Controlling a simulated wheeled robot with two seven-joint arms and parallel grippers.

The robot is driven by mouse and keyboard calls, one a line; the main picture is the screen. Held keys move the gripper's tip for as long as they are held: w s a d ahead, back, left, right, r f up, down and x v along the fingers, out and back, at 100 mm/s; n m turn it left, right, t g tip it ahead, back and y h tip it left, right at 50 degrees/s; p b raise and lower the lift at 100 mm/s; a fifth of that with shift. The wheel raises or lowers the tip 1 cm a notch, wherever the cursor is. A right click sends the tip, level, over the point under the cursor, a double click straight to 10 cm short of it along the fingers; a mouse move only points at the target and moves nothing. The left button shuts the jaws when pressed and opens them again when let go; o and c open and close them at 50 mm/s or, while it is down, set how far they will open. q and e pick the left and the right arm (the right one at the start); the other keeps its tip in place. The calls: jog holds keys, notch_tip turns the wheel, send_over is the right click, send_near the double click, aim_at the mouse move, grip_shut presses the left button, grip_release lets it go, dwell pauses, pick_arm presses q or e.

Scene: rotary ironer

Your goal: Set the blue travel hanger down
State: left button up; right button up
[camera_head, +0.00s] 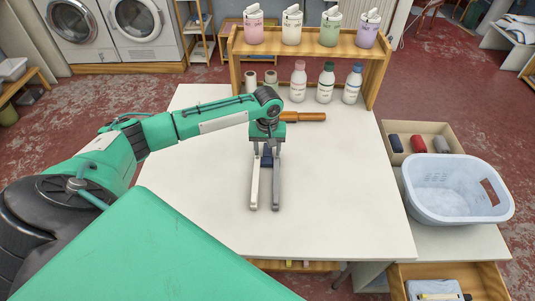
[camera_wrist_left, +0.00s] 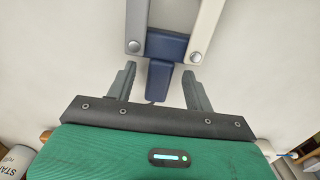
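The blue travel hanger (camera_head: 266,161) is at the middle of the white table in the head view, with a dark blue hub and two folded arms, one off-white and one grey, pointing towards me. Its blue hub (camera_wrist_left: 166,46) and narrower blue stem show in the left wrist view. My left gripper (camera_head: 266,143) is at the hub end. In the wrist view its two fingers (camera_wrist_left: 159,86) stand apart on either side of the stem, with a gap on both sides. The hanger appears to lie on the tabletop. My right gripper is not in view.
The white table (camera_head: 350,200) is mostly clear. An orange-handled item (camera_head: 303,117) lies beyond the gripper. A wooden shelf (camera_head: 376,75) with several bottles stands at the back. A pale blue basket (camera_head: 455,205) and a box (camera_head: 445,135) of rolled items are on the right.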

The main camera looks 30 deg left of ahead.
pick_arm(q)
jog(key=c, duration=1.1)
grip_shut()
jog(key=shift+r, duration=0.15)
